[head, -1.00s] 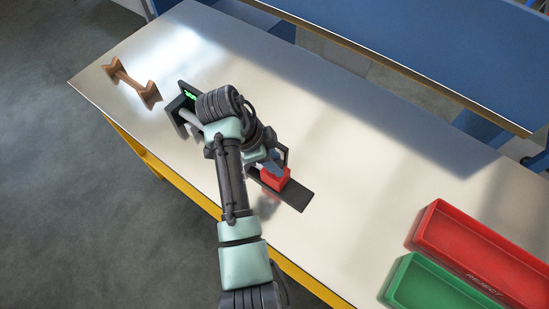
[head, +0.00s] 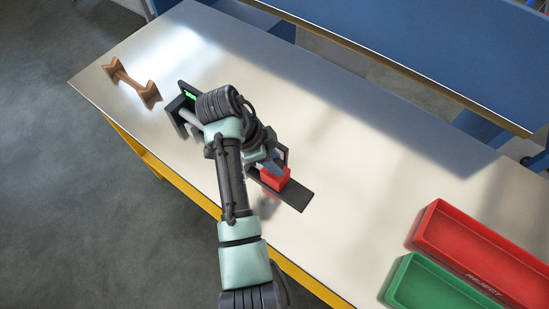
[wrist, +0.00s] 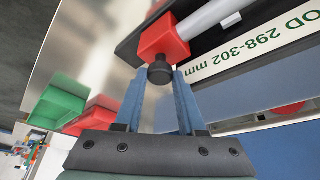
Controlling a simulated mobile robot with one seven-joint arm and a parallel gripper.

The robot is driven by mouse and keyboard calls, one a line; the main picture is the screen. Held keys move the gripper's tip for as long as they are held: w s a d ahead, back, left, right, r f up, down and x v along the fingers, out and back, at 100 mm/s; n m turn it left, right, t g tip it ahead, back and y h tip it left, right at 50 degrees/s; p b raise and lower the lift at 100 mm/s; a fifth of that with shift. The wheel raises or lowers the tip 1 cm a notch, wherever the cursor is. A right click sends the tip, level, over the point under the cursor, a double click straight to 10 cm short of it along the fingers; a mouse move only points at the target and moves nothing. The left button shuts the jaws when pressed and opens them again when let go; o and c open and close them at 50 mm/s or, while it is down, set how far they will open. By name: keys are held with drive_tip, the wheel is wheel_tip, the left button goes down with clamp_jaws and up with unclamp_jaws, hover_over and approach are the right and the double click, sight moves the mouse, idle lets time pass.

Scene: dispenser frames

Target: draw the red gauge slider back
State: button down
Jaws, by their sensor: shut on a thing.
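The red gauge slider (head: 274,178) sits on the dark rail (head: 296,197) of the gauge, near the rail's right end. In the wrist view the red slider (wrist: 165,40) carries a black knob (wrist: 160,76). My gripper (wrist: 160,80) has its two blue fingers on either side of this knob and is shut on it. A grey rod (wrist: 208,18) lies along the gauge, its end at the slider's face; I cannot tell whether they touch. The gauge's display (head: 189,95) shows green digits too small to read. My arm hides the gauge's middle in the head view.
A wooden stand (head: 131,84) with notched ends is at the table's far left. A red tray (head: 436,207) marked REJECT and a green tray (head: 410,262) are at the lower right. The table (head: 360,150) between gauge and trays is clear. A label (wrist: 260,45) reads "298-302 mm".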

idle(0.3)
drive_tip(key=s+d+p, duration=0.2)
drive_tip(key=d, duration=0.1)
drive_tip(key=shift+s+d, duration=0.3)
drive_tip(key=c, duration=0.8)
unclamp_jaws()
drive_tip(key=shift+s+d, duration=0.1)
